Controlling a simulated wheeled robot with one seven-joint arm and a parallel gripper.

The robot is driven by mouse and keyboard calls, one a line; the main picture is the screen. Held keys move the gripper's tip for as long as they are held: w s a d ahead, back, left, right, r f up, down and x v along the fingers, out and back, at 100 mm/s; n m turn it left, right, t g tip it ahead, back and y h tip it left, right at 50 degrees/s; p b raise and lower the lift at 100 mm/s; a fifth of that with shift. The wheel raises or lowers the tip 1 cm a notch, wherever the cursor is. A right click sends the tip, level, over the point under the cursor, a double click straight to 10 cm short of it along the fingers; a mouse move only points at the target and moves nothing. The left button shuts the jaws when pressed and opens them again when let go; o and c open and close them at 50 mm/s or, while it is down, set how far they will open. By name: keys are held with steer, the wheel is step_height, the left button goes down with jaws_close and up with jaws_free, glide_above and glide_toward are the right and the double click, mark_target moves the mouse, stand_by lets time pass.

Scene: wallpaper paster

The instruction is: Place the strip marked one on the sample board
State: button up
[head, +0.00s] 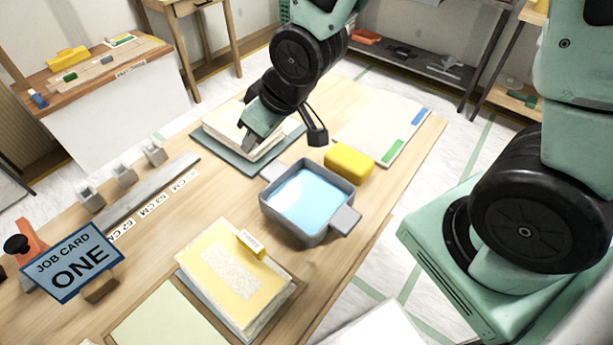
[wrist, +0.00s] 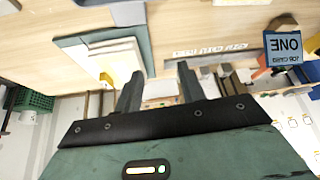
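My gripper (head: 288,132) is open and empty, above or beside a stack of cream strips (head: 229,125) on a grey-green mat. The arm partly hides this stack. In the wrist view my gripper (wrist: 158,88) shows its two fingers apart, with the cream stack (wrist: 112,58) left of them. A yellow patterned strip (head: 215,278) lies on another stack at the front, with a small tag (head: 251,244) whose marking is too small to read. A job card reading ONE (head: 75,263) stands at the left. I cannot tell for sure which thing is the sample board.
A grey tray of blue liquid (head: 304,200) and a yellow block (head: 349,162) stand mid-table. A white panel with green and blue patches (head: 378,128) lies at the back right. A metal ruler (head: 150,190) and several small holders are at the left. Bare wood lies between.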

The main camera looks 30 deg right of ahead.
steer(key=s+r+g+h, duration=0.1)
steer(key=s+r+g, duration=0.1)
steer(key=s, duration=0.7)
steer(key=s+r+n+g+h, duration=0.1)
steer(key=s+r, duration=0.3)
steer(key=s, duration=0.5)
steer(key=shift+s+a+g+h, duration=0.15)
steer(key=shift+a+g+h, duration=0.15)
steer(key=shift+g, duration=0.6)
steer(key=shift+r+p, duration=0.3)
steer(key=shift+p, duration=0.1)
